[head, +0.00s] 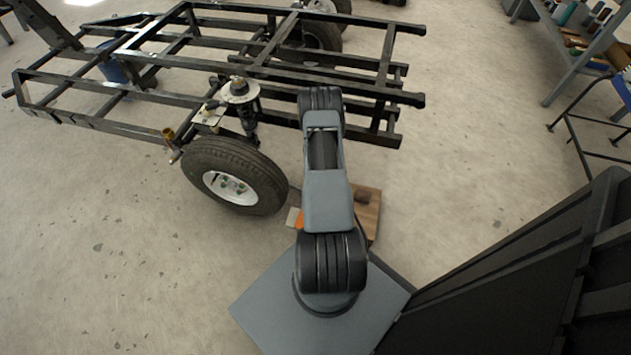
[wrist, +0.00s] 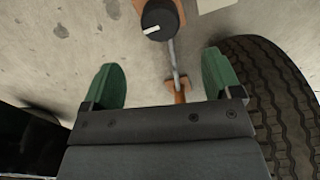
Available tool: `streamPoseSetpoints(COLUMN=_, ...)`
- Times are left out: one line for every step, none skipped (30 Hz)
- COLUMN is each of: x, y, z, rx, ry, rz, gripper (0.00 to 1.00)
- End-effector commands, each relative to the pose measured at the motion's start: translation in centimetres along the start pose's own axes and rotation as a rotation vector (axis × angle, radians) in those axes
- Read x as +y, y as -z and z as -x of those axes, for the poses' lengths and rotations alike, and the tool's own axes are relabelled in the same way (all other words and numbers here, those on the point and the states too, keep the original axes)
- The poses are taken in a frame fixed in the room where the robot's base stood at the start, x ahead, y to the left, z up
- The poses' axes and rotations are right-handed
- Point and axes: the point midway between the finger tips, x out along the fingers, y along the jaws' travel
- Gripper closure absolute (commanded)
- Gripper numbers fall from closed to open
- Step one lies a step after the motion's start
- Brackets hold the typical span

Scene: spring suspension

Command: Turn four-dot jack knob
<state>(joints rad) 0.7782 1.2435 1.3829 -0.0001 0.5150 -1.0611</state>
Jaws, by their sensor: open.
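In the wrist view a round black knob (wrist: 160,19) with one white mark sits on an orange-brown jack part (wrist: 176,8) at the top. I cannot make out any four dots. A thin metal rod (wrist: 174,62) runs down from beside the knob to a small orange-brown end piece (wrist: 180,87). My gripper (wrist: 163,82) is open, its green fingers apart on either side of the rod, with the knob ahead of the fingertips. Nothing is between them in its hold. In the head view my arm hides the gripper and knob; a bit of orange (head: 295,219) shows beside it.
A tire (wrist: 270,95) stands close to my gripper's right finger; a wheel (head: 232,178) shows in the head view. A black trailer frame (head: 200,65) lies behind it. A wooden board (head: 369,212) lies by my arm. Floor at the left is clear.

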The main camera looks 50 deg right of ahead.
Motion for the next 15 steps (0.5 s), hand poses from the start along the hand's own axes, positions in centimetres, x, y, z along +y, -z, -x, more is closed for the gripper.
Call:
streamPoseSetpoints(x=-0.1, y=0.0, z=-1.4, rx=-0.001, ry=0.002, rz=0.000, gripper=0.16)
streamPoseSetpoints(x=-0.1, y=0.0, z=-2.0, rx=-0.001, ry=0.002, rz=0.000, gripper=0.16)
streamPoseSetpoints(x=-0.1, y=0.0, z=-2.8, rx=-0.001, ry=0.001, rz=0.000, gripper=0.16)
streamPoseSetpoints(x=-0.1, y=0.0, z=-3.5, rx=-0.001, ry=0.002, rz=0.000, gripper=0.16)
streamPoseSetpoints(x=-0.1, y=0.0, z=-4.0, rx=-0.001, ry=0.001, rz=0.000, gripper=0.16)
streamPoseSetpoints(x=-0.1, y=0.0, z=-4.8, rx=-0.001, ry=0.001, rz=-0.001, gripper=0.16)
streamPoseSetpoints(x=-0.1, y=0.0, z=-5.4, rx=-0.001, ry=0.001, rz=-0.001, gripper=0.16)
streamPoseSetpoints(x=-0.1, y=0.0, z=-5.9, rx=-0.001, ry=0.001, rz=-0.001, gripper=0.16)
streamPoseSetpoints(x=-0.1, y=0.0, z=-6.6, rx=-0.001, ry=0.001, rz=-0.001, gripper=0.16)
streamPoseSetpoints(x=-0.1, y=0.0, z=-7.1, rx=0.000, ry=0.001, rz=-0.001, gripper=0.16)
streamPoseSetpoints(x=-0.1, y=0.0, z=-7.6, rx=0.000, ry=0.001, rz=-0.001, gripper=0.16)
streamPoseSetpoints(x=-0.1, y=0.0, z=-8.2, rx=-0.001, ry=0.001, rz=-0.001, gripper=0.16)
streamPoseSetpoints(x=-0.1, y=0.0, z=-8.6, rx=0.000, ry=0.001, rz=-0.001, gripper=0.16)
streamPoseSetpoints(x=-0.1, y=0.0, z=-8.9, rx=0.000, ry=0.000, rz=-0.001, gripper=0.16)
streamPoseSetpoints(x=-0.1, y=0.0, z=-9.4, rx=0.000, ry=0.001, rz=-0.001, gripper=0.16)
